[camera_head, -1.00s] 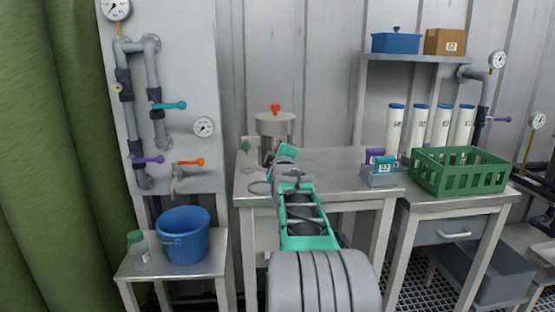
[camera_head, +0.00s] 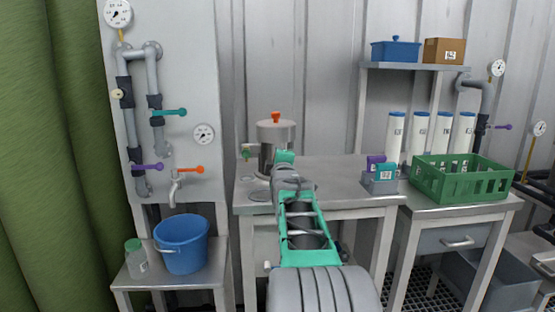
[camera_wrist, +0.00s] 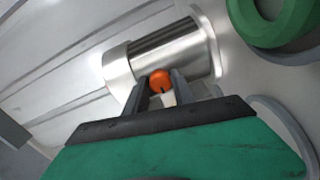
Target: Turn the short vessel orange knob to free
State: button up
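The short metal vessel (camera_head: 275,133) stands at the back left of the steel table, with an orange knob (camera_head: 276,117) on its lid. In the wrist view the vessel (camera_wrist: 165,52) lies across the picture, lid to the left. An orange round piece (camera_wrist: 160,82) shows there between my fingertips. I cannot tell whether it is the lid's knob or touches a finger. My gripper (camera_wrist: 162,88) has its two fingers apart, pointing at the vessel. In the head view my gripper (camera_head: 284,157) covers the vessel's lower front.
A small rack (camera_head: 380,183) with purple and teal items and a green crate (camera_head: 462,196) are right. A blue bucket (camera_head: 182,250) stands left.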

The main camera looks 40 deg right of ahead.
jog(key=o, duration=0.4)
jog(key=v, duration=0.8)
jog(key=shift+w+p, duration=0.1)
jog(key=shift+p, duration=0.25)
